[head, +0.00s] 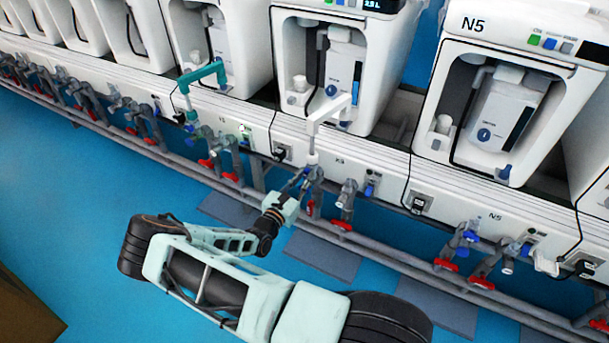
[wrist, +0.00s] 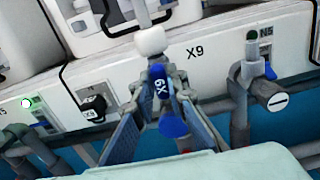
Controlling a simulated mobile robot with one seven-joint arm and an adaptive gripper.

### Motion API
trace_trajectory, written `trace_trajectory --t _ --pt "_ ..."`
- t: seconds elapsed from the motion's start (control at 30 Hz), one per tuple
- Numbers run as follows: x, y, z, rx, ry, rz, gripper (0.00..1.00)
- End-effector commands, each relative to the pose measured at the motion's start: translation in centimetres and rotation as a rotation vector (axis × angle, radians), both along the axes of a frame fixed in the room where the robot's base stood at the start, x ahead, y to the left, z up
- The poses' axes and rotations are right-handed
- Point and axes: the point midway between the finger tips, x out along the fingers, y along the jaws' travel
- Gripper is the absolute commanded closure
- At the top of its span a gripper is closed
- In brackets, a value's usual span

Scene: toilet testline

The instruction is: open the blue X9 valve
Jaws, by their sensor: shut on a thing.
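The blue X9 valve (wrist: 163,90) is in the middle of the wrist view, with its handle hanging down and "X9" printed on it. It sits on a grey pipe fitting below a white panel marked X9. My gripper (wrist: 160,108) has one finger on each side of the valve handle and is shut on it. In the head view my gripper (head: 298,186) reaches the pipe row below the middle machine. The fingers and the arm hide most of the valve there.
Grey pipes with several red-handled valves (head: 341,224) run along the front of the panel. A white machine marked N5 (head: 515,85) stands to the right. A black-cabled socket (wrist: 93,106) is left of the valve. Blue floor (head: 60,190) is open in front.

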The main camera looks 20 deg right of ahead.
Motion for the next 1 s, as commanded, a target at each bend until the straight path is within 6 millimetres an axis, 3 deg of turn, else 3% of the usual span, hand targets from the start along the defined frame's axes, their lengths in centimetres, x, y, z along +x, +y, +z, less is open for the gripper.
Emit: trace_trajectory --t 0.57,0.6,0.73,1.0 --pt "-0.01 0.08 -0.07 -0.027 0.036 0.001 1.00" --pt "-0.01 0.08 -0.07 -0.027 0.036 0.001 0.86" --pt "-0.01 0.07 -0.06 -0.026 0.035 0.000 0.72" --pt "-0.01 0.04 -0.03 -0.026 0.034 0.000 0.70"
